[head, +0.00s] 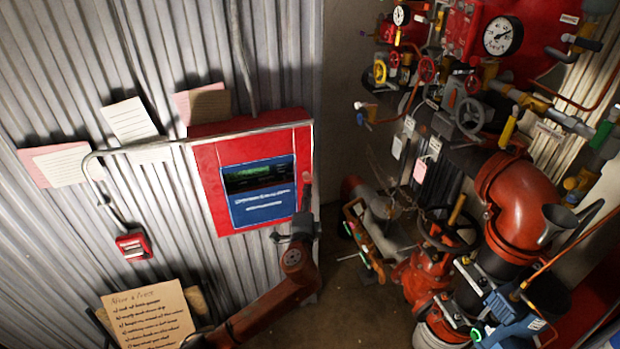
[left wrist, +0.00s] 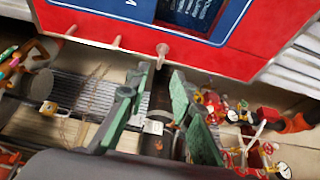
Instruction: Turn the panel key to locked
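The red alarm panel (head: 208,178) with a blue face and dark screen hangs on the corrugated wall in the head view. Its red lower edge (left wrist: 250,64) crosses the top of the left wrist view. Several small pale pegs stick out along that edge; the one nearest my fingers (left wrist: 162,50) may be the key, but I cannot tell its turn. My left gripper (head: 304,200) is at the panel's lower right side. In the left wrist view its green-padded fingers (left wrist: 159,73) are apart, with nothing seen gripped, tips just short of that peg. My right gripper is not in view.
Red pipes (head: 525,195), valves and gauges fill the right side. A red call box (head: 133,245) is on the wall at left. Paper notes (head: 130,120) hang above it, and a handwritten board (head: 150,315) stands below. Some floor (head: 345,310) shows clear between wall and pipes.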

